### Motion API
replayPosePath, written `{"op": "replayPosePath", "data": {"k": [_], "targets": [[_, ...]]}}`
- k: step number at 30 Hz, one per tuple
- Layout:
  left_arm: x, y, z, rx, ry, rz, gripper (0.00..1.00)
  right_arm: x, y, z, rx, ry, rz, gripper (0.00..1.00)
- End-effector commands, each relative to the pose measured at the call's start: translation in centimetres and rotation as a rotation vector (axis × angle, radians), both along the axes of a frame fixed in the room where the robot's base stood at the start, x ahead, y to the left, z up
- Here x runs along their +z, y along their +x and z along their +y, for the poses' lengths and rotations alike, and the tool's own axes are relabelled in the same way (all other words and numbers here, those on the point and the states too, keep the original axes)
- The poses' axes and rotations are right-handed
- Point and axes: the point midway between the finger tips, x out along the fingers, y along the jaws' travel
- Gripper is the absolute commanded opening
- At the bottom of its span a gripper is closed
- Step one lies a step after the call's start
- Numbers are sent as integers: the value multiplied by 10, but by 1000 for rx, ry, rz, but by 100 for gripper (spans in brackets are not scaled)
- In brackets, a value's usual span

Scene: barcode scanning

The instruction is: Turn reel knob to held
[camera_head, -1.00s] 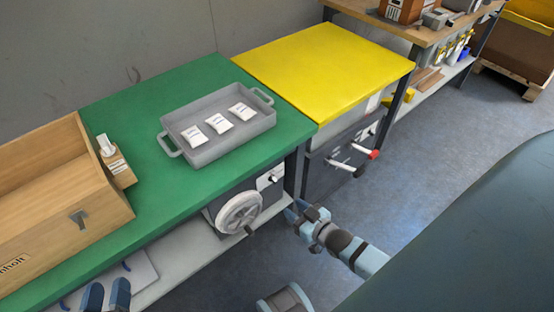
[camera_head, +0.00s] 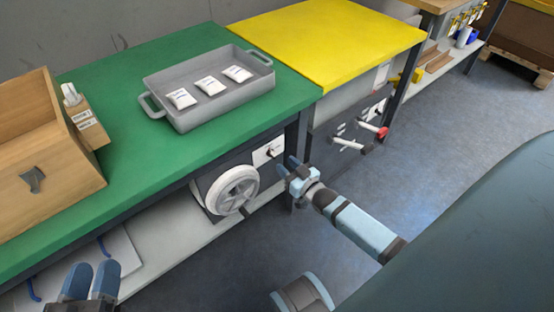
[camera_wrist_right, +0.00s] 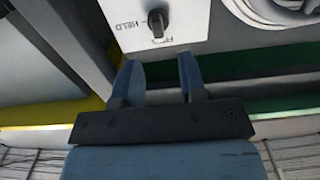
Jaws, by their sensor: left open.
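The reel knob (camera_wrist_right: 157,22) is a small dark knob on a white panel (camera_wrist_right: 190,20) in the right wrist view. Its bar stands about upright in that picture. The word HELD is printed to its left, and another word below it is hard to read. In the head view, the knob (camera_head: 269,152) sits beneath the green bench's edge. My right gripper (camera_head: 287,166) is just right of the panel. In the wrist view, its fingers (camera_wrist_right: 160,68) are apart and empty, with the knob ahead of the gap. My left gripper (camera_head: 90,280) is open at lower left.
A white reel wheel (camera_head: 232,190) is left of the panel, under the green bench (camera_head: 110,100). A bench leg (camera_head: 297,140) stands close to my right gripper. A grey tray (camera_head: 190,122) with white packets and a wooden box (camera_head: 40,185) are on top. Red-tipped handles (camera_head: 375,131) stick out further right.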

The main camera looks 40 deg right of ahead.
Motion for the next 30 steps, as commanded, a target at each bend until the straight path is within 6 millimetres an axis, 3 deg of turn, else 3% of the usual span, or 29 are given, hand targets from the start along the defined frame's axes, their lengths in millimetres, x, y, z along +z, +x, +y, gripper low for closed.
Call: {"op": "replayPosePath", "data": {"k": [3,9,20,21,26,30], "targets": [[-15,0,-1,-11,17,31,43,-2,24,2,0,0,-2,38],[-26,-1,-2,-25,37,67,43,-2,46,4,0,0,1,38],[-28,-1,-2,-29,44,80,43,0,52,4,0,0,1,38],[-28,-1,-2,-29,44,80,43,0,52,4,0,0,1,36],[-28,-1,-2,-29,44,80,43,0,52,4,0,0,1,0],[-29,-1,-2,-29,44,80,43,0,52,4,0,0,1,0]]}}
